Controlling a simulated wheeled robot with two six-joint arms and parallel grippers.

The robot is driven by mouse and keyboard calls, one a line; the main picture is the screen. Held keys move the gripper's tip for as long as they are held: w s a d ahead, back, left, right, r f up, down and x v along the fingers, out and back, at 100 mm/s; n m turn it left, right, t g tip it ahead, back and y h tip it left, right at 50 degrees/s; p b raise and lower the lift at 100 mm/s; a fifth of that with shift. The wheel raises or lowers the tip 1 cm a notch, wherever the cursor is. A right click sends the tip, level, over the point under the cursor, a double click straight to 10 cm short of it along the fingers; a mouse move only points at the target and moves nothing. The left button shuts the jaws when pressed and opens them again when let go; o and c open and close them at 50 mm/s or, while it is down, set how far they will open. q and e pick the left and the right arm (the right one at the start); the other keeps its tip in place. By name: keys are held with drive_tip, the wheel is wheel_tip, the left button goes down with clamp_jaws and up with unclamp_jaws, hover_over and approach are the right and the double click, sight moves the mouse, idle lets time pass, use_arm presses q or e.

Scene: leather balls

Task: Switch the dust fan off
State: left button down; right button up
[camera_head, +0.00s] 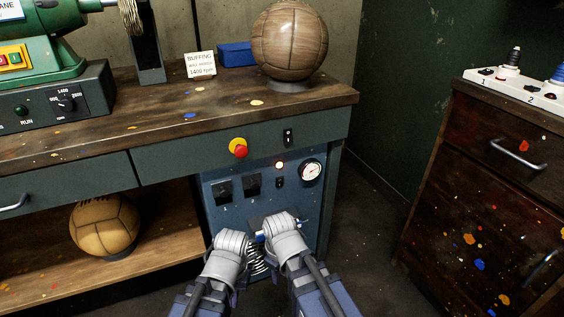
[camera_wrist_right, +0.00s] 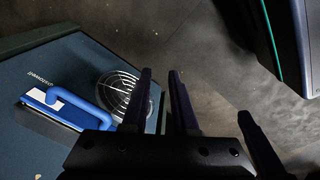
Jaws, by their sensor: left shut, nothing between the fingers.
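The blue control panel (camera_head: 215,215) stands under the bench top. It carries a lit lamp (camera_head: 279,165) with a small black switch (camera_head: 279,183) below it, and two black square controls (camera_head: 223,190) to the left. Another black switch (camera_head: 288,137) sits higher, on the bench front. I cannot read which one is the dust fan's. My left gripper (camera_head: 232,240) is shut and empty in front of the panel's lower part. My right gripper (camera_head: 280,222) is beside it, near a blue handle (camera_wrist_right: 75,110).
A red-and-yellow stop button (camera_head: 238,148) and a round gauge (camera_head: 311,173) are near the switches. A round grille (camera_wrist_right: 120,92) is low on the panel. A brown ball (camera_head: 290,45) stands on the bench. A paint-spotted cabinet (camera_head: 500,200) is at right, with floor between.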

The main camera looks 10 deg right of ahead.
drive_tip(key=w+r+n+p, duration=0.1)
drive_tip(key=r+p, duration=0.1)
drive_tip(key=r, duration=0.1)
drive_tip(key=w+d+r+n+t+p, duration=0.1)
drive_tip(key=w+r+p, duration=0.1)
drive_tip(key=r+p, duration=0.1)
drive_tip(key=w+r+n+p, duration=0.1)
drive_tip(key=r+n+p, duration=0.1)
drive_tip(key=r, duration=0.3)
drive_tip(key=shift+w+d+y+p, duration=0.35)
drive_tip(key=shift+w+y+p, duration=0.05)
drive_tip(key=shift+p, duration=0.35)
clamp_jaws()
drive_tip(key=w+d+r+n+t+p, duration=0.1)
drive_tip(key=w+d+r+n+p, duration=0.1)
drive_tip(key=r+p, duration=0.4)
drive_tip(key=w+d+r+n+t+p, duration=0.1)
drive_tip(key=w+d+r+n+p, duration=0.1)
drive_tip(key=w+r+n+p, duration=0.3)
drive_tip(key=shift+w+d+r+t+y+p, duration=0.25)
drive_tip(key=shift+r+p, duration=1)
drive_tip(key=shift+r, duration=0.7)
drive_tip(key=shift+a, duration=0.1)
